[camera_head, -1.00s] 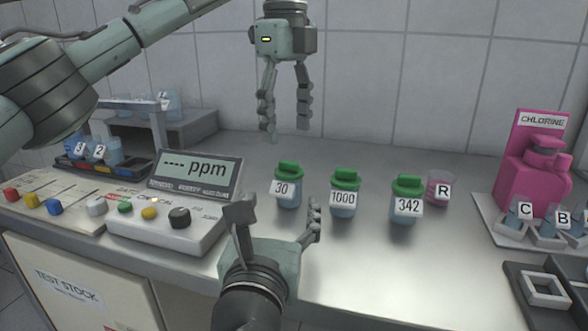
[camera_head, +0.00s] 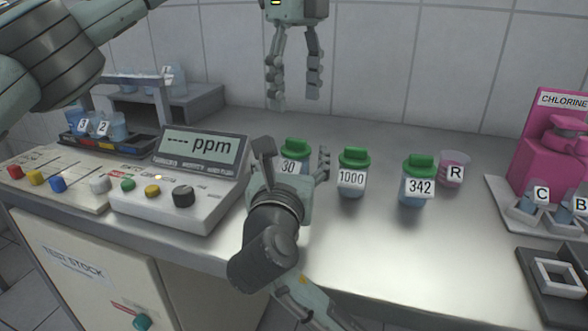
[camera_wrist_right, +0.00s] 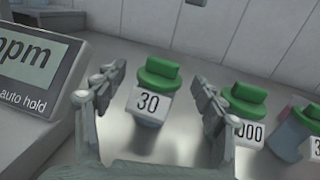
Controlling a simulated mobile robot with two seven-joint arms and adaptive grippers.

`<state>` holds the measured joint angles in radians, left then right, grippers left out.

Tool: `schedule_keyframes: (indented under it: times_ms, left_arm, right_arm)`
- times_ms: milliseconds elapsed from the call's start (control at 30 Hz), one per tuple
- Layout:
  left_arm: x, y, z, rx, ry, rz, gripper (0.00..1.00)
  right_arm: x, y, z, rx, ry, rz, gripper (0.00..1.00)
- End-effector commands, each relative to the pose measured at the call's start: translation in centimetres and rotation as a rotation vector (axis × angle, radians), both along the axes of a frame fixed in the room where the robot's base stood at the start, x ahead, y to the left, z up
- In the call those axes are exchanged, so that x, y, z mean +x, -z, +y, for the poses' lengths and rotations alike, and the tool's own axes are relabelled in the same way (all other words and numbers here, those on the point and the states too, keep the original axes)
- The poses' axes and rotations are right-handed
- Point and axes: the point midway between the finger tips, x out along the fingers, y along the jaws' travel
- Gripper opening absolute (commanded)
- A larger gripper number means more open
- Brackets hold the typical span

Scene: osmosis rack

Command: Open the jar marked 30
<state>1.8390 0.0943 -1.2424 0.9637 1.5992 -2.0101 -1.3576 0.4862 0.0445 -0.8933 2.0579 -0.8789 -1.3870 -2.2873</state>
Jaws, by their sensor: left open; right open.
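The jar marked 30 (camera_head: 294,152) has a green lid and a white label, and stands upright on the steel counter with its lid on. In the right wrist view the jar (camera_wrist_right: 152,98) shows between the spread fingers. My right gripper (camera_head: 292,152) is open in front of the jar and hides its lower part in the head view; the right gripper's fingers (camera_wrist_right: 165,92) lie either side of it, and I cannot tell whether they touch it. My left gripper (camera_head: 295,100) is open and empty, pointing down, above and behind the jar.
Jars marked 1000 (camera_head: 353,174) and 342 (camera_head: 418,182) stand to the right, with beaker R (camera_head: 454,170) beyond. The ppm meter (camera_head: 190,165) is close on the left. A pink chlorine dispenser (camera_head: 550,150) is at far right. The counter behind the jars is clear.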

Motion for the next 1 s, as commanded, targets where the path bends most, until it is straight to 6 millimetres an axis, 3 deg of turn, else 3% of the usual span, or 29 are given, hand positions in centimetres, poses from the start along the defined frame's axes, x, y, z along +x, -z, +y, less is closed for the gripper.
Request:
schedule_keyframes:
  times_ms: [133, 667, 733, 833, 967, 1000]
  left_arm:
    - [0.0, 0.0, 0.0, 0.000, 0.000, 0.000, 0.63]
    - [0.0, 0.0, 0.0, 0.000, 0.000, 0.000, 0.63]
    - [0.0, 0.0, 0.0, 0.000, 0.000, 0.000, 0.63]
    - [0.0, -0.4, 0.0, 0.001, -0.022, -0.001, 0.52]
    - [0.0, -2.8, -0.3, 0.004, -0.164, -0.002, 0.36]
    - [-0.1, -3.6, -0.3, 0.003, -0.210, -0.003, 0.36]
  right_arm:
    - [0.0, 0.0, 0.0, 0.000, 0.000, 0.000, 0.68]
    - [0.0, 0.0, 0.0, -0.001, 0.000, 0.000, 0.02]
    - [0.0, 0.0, 0.0, -0.001, 0.000, 0.000, 0.00]
    - [0.0, 0.0, 0.0, -0.001, 0.000, 0.000, 0.00]
    - [0.0, 0.0, 0.0, -0.001, 0.000, 0.000, 0.00]
    - [0.0, 0.0, 0.0, -0.001, 0.000, 0.000, 0.00]
